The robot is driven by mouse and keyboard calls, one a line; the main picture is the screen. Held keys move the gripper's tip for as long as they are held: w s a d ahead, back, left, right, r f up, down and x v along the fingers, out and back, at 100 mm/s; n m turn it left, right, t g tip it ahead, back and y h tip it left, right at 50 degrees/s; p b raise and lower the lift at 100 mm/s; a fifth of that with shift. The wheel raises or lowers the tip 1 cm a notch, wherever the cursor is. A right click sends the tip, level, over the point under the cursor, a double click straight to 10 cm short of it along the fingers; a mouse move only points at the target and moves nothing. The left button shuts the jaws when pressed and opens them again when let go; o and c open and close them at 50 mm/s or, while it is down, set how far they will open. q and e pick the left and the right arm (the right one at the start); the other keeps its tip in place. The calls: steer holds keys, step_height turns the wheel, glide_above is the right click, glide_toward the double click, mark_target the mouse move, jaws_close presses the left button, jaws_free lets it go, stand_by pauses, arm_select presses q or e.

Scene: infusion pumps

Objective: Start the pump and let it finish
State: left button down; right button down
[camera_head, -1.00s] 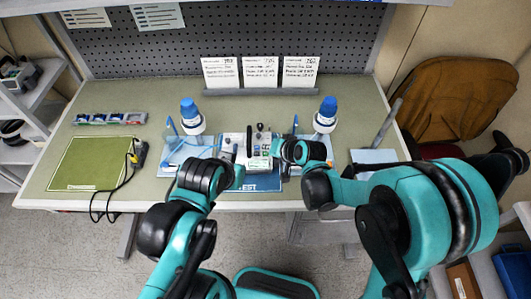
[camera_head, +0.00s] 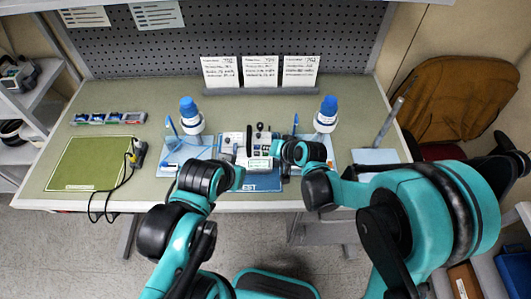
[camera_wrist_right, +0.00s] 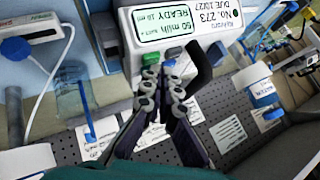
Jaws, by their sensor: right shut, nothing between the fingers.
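The infusion pump (camera_head: 258,150) stands at the middle front of the table. In the right wrist view its white front (camera_wrist_right: 200,14) shows a lit display (camera_wrist_right: 165,22) reading 50 ml/h, READY, 10 ml. My right gripper (camera_head: 281,151) is at the pump's right side. Its fingertips (camera_wrist_right: 165,72) are shut, empty and close to the buttons; whether they touch cannot be told. My left gripper (camera_head: 237,179) is low at the pump's front left; its jaws are too small to read.
Blue-capped bottles (camera_head: 190,118) (camera_head: 326,115) stand left and right behind the pump. Three printed cards (camera_head: 260,72) stand at the back. A green mat (camera_head: 90,165) with a black cable (camera_head: 122,185) lies at left, a parts tray (camera_head: 110,118) behind it.

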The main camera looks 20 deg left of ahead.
steer(key=shift+f+b, duration=0.5)
stand_by(0.4)
steer(key=shift+r, duration=0.1)
steer(key=shift+r+p, duration=0.6)
steer(key=shift+r, duration=0.2)
steer(key=shift+r+p, duration=1.85)
steer(key=shift+r, duration=0.75)
steer(key=shift+f, duration=0.1)
